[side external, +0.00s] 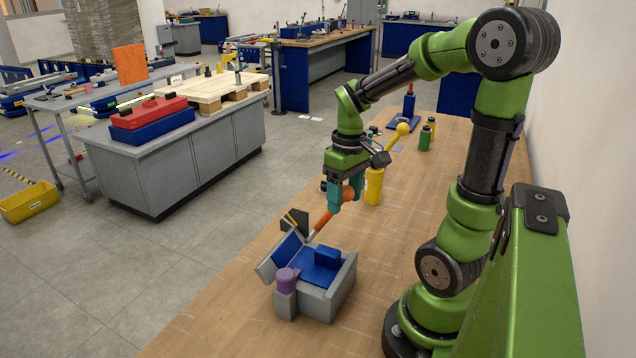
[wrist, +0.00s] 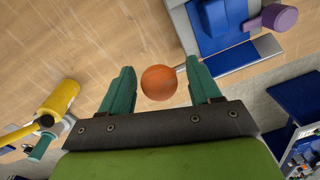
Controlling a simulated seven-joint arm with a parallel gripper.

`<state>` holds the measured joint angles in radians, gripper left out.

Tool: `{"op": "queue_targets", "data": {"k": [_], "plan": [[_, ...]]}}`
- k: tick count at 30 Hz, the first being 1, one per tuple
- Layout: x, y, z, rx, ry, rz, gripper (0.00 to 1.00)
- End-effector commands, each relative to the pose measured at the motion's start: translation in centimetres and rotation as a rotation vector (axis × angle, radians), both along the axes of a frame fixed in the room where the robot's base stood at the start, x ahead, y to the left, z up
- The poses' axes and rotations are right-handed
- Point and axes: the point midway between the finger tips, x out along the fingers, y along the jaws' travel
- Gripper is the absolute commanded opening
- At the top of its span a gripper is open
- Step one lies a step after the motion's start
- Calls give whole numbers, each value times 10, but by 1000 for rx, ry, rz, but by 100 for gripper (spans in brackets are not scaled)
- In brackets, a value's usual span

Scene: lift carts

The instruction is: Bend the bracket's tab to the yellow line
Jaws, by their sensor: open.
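A small grey-and-blue bending fixture (side external: 342,291) stands on the wooden bench, with a purple knob (side external: 287,281) at its front corner. A blue leaf (side external: 287,248) is tilted up along its left side. Behind it stands a dark plate with a yellow stripe (side external: 291,219). An orange lever (side external: 324,222) rises from the fixture toward my gripper (side external: 345,200). In the wrist view, the lever's round orange end (wrist: 160,83) lies between the open teal fingers of my gripper (wrist: 160,74), with gaps on both sides. I cannot clearly make out the bracket's tab.
A yellow cylinder (side external: 374,187) with a yellow ball-topped handle (side external: 402,130) nearby stands behind my gripper. A green can (side external: 425,139) stands farther back. The bench (side external: 235,322) is clear left of the fixture. A grey cabinet (side external: 190,160) stands across the aisle.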

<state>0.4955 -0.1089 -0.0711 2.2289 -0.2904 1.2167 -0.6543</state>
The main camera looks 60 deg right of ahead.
Motion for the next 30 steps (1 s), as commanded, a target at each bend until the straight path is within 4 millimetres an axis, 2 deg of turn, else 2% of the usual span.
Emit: {"op": "queue_targets", "data": {"k": [5, 14, 26, 30], "plan": [[0, 1, -13, 1, 1, 0, 62], [0, 1, -15, 0, -1, -1, 62], [0, 1, -14, 0, -1, 0, 1], [0, 1, -15, 0, -1, 0, 0]]}}
